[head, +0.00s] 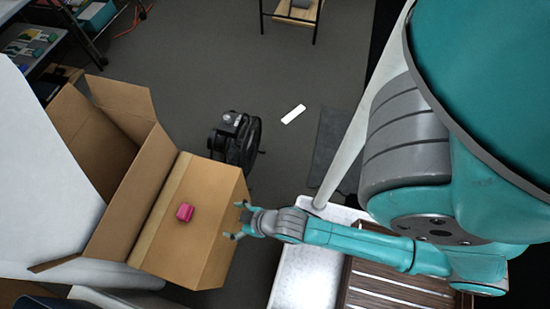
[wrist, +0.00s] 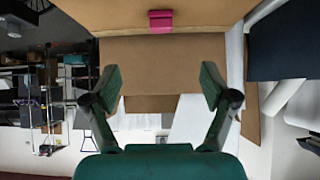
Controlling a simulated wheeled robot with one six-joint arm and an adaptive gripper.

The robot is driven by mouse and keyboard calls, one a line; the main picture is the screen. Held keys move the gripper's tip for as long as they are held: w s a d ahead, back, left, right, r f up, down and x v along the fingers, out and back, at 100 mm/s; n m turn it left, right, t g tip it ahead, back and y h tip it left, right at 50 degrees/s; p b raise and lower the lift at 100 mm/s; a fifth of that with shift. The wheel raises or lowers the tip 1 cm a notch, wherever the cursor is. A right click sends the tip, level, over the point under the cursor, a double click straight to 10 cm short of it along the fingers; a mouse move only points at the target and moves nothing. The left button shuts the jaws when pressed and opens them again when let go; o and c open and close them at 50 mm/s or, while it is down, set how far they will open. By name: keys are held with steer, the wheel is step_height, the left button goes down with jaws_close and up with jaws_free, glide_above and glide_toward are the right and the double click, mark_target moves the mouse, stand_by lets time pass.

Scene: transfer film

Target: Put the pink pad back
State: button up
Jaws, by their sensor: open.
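The pink pad (head: 185,212) is a small, bright pink block. It rests on a tan cardboard surface (head: 205,235) in front of the open cardboard box, left of my gripper. In the wrist view the pink pad (wrist: 160,21) shows at the top centre, beyond the fingertips and against brown cardboard. My gripper (head: 240,220) is open and empty, at the right edge of the cardboard surface and apart from the pad. In the wrist view my gripper's two fingers (wrist: 161,84) are spread wide with nothing between them.
An open cardboard box (head: 98,150) with raised flaps stands at the left. A black wheeled object (head: 238,140) and a white flat piece (head: 293,115) are on the grey floor. A slatted wooden tray (head: 385,293) on a white surface lies below my arm.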

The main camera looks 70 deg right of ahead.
steer(key=s+r+t, duration=0.3)
steer(key=s+r, duration=0.6)
steer(key=shift+s+r, duration=0.2)
steer(key=shift+r, duration=0.05)
steer(key=s+r, duration=0.1)
steer(key=r, duration=0.2)
steer(key=s+r+t, duration=0.1)
steer(key=s+r, duration=0.1)
steer(key=r, duration=0.1)
steer(key=s+r+t, duration=0.1)
steer(key=s+r, duration=0.1)
steer(key=r, duration=0.1)
steer(key=shift+r, duration=0.4)
steer(key=c, duration=0.3)
steer(key=shift+r, duration=0.15)
steer(key=shift+c, duration=0.5)
